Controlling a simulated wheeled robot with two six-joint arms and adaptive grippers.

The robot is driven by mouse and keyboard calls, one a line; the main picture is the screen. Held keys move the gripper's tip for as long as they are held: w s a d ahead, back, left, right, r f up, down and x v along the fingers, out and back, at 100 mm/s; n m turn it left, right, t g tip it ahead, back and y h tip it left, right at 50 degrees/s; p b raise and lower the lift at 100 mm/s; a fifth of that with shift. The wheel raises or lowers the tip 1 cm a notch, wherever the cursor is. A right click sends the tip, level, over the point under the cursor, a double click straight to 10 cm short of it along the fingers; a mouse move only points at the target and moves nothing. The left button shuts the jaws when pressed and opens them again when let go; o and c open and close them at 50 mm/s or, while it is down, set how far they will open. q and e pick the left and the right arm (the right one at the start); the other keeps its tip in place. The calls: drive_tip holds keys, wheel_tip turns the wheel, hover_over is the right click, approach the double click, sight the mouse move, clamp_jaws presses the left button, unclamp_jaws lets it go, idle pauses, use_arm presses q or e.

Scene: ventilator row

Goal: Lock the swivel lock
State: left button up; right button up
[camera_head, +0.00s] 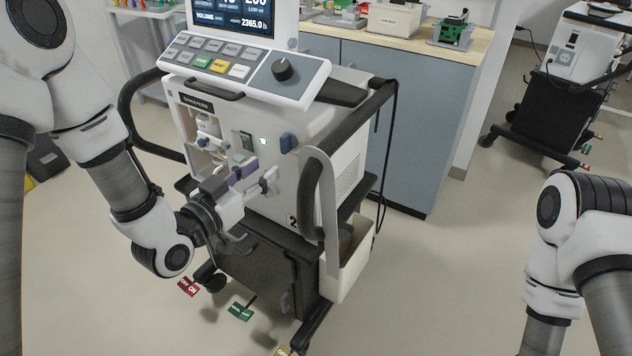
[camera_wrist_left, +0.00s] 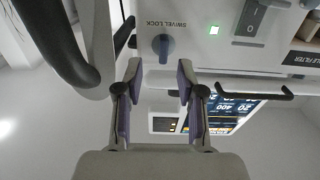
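The swivel lock is a blue knob (camera_head: 287,142) on the front panel of the ventilator (camera_head: 330,135), to the right of a small green light. In the left wrist view the knob (camera_wrist_left: 162,46) sits beside its SWIVEL LOCK label, its grip ridge running up and down in that picture. My left gripper (camera_head: 261,174) is in front of the panel, below and left of the knob in the head view. In the left wrist view the gripper (camera_wrist_left: 159,70) is open and empty, purple pads apart, with the knob beyond the fingertips. My right gripper is out of view.
A rocker switch (camera_head: 246,141) and the green light (camera_head: 263,141) are near the knob. A black curved handle (camera_head: 309,190) stands to the right of the knob. A blue cabinet (camera_head: 400,120) is behind, and another cart (camera_head: 545,110) stands far right.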

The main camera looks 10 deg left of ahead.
sight(282, 147)
use_arm(q)
drive_tip(key=x, duration=0.5)
drive_tip(key=r+x, duration=0.1)
drive_tip(key=x, duration=0.1)
drive_tip(key=shift+w+a+p, duration=0.1)
drive_tip(key=shift+w+p, duration=0.2)
drive_tip(key=shift+w, duration=0.15)
clamp_jaws()
